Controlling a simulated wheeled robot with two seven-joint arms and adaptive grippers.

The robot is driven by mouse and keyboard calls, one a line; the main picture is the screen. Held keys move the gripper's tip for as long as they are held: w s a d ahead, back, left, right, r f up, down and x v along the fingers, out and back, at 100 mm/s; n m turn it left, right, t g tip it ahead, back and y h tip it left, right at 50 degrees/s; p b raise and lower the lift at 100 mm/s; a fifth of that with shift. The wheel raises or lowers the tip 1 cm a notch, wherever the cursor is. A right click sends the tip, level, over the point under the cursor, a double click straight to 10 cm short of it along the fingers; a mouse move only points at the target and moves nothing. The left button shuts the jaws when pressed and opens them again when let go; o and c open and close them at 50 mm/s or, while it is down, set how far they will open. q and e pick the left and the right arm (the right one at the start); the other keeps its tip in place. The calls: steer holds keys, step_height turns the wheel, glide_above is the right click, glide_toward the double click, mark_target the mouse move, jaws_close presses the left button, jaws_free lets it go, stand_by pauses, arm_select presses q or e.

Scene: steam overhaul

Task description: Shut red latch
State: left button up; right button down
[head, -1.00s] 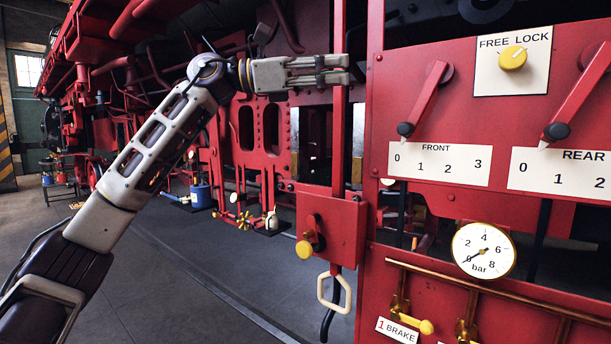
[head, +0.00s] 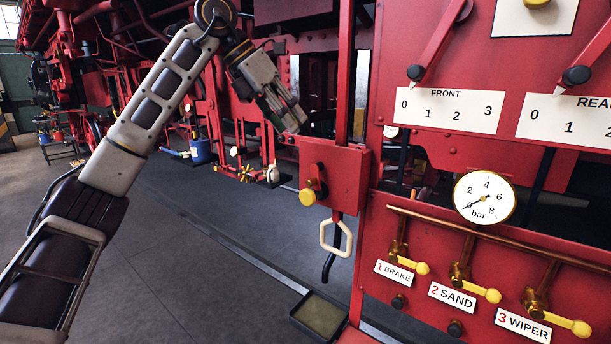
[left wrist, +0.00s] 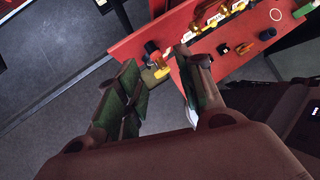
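The red latch (head: 320,176) sits on a red box (head: 347,160) beside the control panel. Its short lever hangs down and slightly left, with a yellow knob (head: 307,197) at the end. My left gripper (head: 296,120) is above and slightly left of the box, pointing down and right, empty. In the left wrist view its two fingers (left wrist: 165,82) stand apart, with a yellow knob (left wrist: 161,70) showing beyond the gap. I cannot see any contact between the fingers and the latch. My right gripper is not in view.
A cream loop handle (head: 336,238) hangs below the box. The panel on the right carries a pressure gauge (head: 484,198), red levers and yellow-ended valves such as the brake valve (head: 421,268). A tray (head: 320,315) lies on the floor below. Open floor lies to the left.

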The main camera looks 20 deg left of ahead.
arm_select(q)
steer(key=n, duration=0.1)
steer(key=s+a+f+n, duration=0.1)
steer(key=n+g+y, duration=0.1)
steer(key=n, duration=0.1)
steer(key=shift+s+a+f, duration=0.25)
steer(key=shift+s+a, duration=0.1)
steer(key=shift+s, duration=0.05)
steer(key=shift+d+f, duration=0.1)
steer(key=shift+f, duration=0.05)
steer(key=p, duration=0.2)
glide_toward(305, 190)
steer(key=w+d+f, duration=0.1)
steer(key=d+f, duration=0.1)
steer(key=f, duration=0.1)
steer(key=w+d+f, duration=0.1)
steer(key=d, duration=0.1)
steer(key=shift+w+f, duration=0.35)
steer(key=shift+f, duration=0.05)
